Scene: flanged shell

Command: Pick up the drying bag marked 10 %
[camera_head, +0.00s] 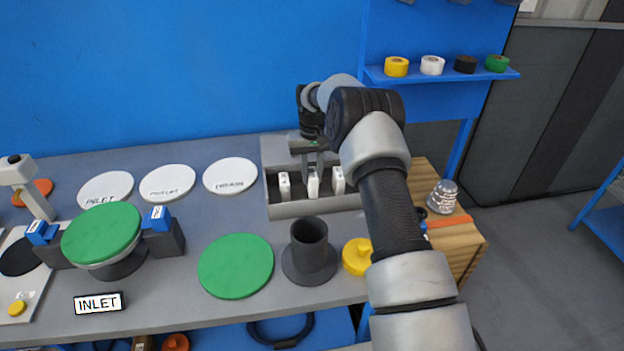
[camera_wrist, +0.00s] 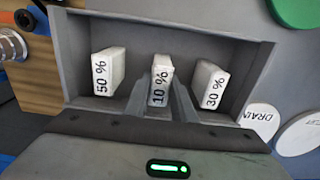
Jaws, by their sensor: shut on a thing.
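The drying bag marked 10 % (camera_wrist: 160,82) is a white block in the middle of a grey tray (camera_wrist: 85,65). In the wrist view my gripper (camera_wrist: 162,98) has one finger on each side of it and is shut on it. The bag marked 50 % (camera_wrist: 106,72) stands to its left and the bag marked 30 % (camera_wrist: 208,86) to its right in that view. In the head view my gripper (camera_head: 313,172) reaches down into the tray (camera_head: 316,208) over the middle bag (camera_head: 313,186). I cannot tell whether the bag is clear of the tray floor.
The tray walls stand close around the bags. A dark flanged shell (camera_head: 309,250), a green disc (camera_head: 236,266) and a yellow cap (camera_head: 357,256) lie in front of the tray. White labelled discs (camera_head: 230,176) lie to its left. Tape rolls (camera_head: 432,65) sit on a blue shelf.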

